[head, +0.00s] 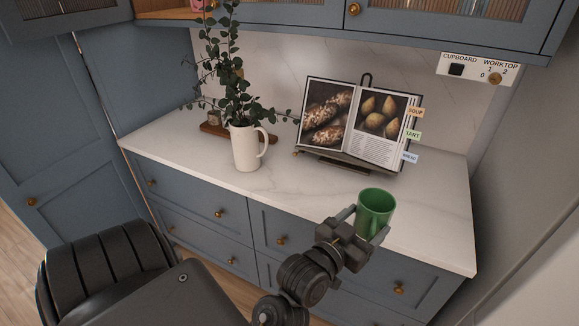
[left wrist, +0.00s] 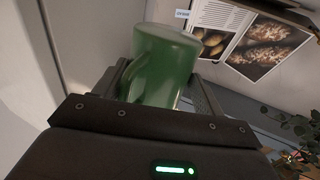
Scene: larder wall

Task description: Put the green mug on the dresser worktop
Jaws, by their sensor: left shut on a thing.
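The green mug (head: 375,212) is upright between the fingers of my left gripper (head: 365,226), which is shut on it. In the head view the mug overlaps the front edge of the white dresser worktop (head: 290,190), near its right part. I cannot tell from this view whether its base touches the worktop or is held above it. In the left wrist view the green mug (left wrist: 163,66) fills the middle between the two fingers. My right gripper is not in view.
A white jug (head: 246,148) with leafy stems stands on the worktop at the left. An open cookbook (head: 352,122) rests on a stand at the back. A panel (head: 477,70) with a switch and knob hangs below the upper cupboard. Bare worktop lies right of the book.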

